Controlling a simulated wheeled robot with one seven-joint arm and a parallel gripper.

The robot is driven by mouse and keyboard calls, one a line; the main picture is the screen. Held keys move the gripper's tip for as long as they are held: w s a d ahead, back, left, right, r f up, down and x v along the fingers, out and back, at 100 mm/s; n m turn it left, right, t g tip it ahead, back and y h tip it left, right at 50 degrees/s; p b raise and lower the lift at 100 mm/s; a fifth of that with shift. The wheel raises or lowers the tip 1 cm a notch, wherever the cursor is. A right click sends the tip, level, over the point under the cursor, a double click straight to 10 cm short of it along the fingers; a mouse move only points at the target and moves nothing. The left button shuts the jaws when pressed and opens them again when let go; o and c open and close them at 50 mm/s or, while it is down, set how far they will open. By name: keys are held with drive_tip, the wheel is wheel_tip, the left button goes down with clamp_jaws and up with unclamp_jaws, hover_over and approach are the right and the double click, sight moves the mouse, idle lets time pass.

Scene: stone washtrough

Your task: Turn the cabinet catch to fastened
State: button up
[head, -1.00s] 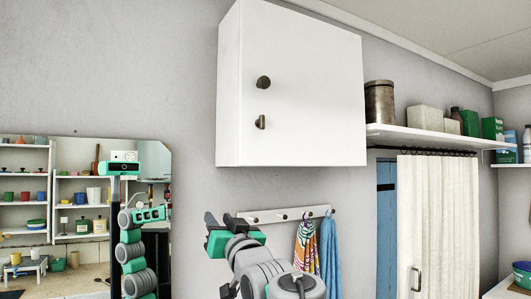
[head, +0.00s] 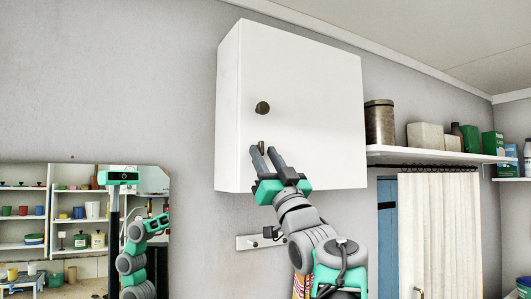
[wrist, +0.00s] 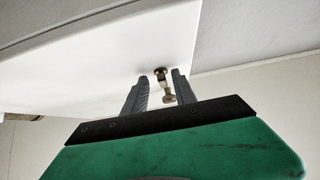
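The white wall cabinet (head: 310,100) hangs with its door closed. The door has a dark round knob (head: 262,108) and below it a small brownish catch (head: 262,146), which looks upright. My gripper (head: 264,151) is open, its two fingers pointing up at the catch from below. In the wrist view the fingers (wrist: 159,82) stand apart, with brass-coloured fittings (wrist: 168,98) showing in the gap between them. The fingers do not look closed on anything. The lower part of the catch is partly hidden by the fingers in the head view, and contact cannot be told.
A shelf (head: 430,154) with a tin (head: 380,122) and boxes is right of the cabinet. A peg rail (head: 246,242) is below, behind my arm. A mirror (head: 70,230) is at lower left, and a pale curtain (head: 440,235) at right. The space left of the cabinet is free.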

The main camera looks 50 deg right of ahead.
drive_tip(key=shift+a, duration=0.15)
drive_tip(key=shift+c, duration=0.2)
drive_tip(key=shift+s+a+r, duration=0.1)
drive_tip(key=shift+s+a, duration=0.05)
drive_tip(key=shift+s, duration=0.05)
drive_tip(key=c, duration=0.3)
clamp_jaws()
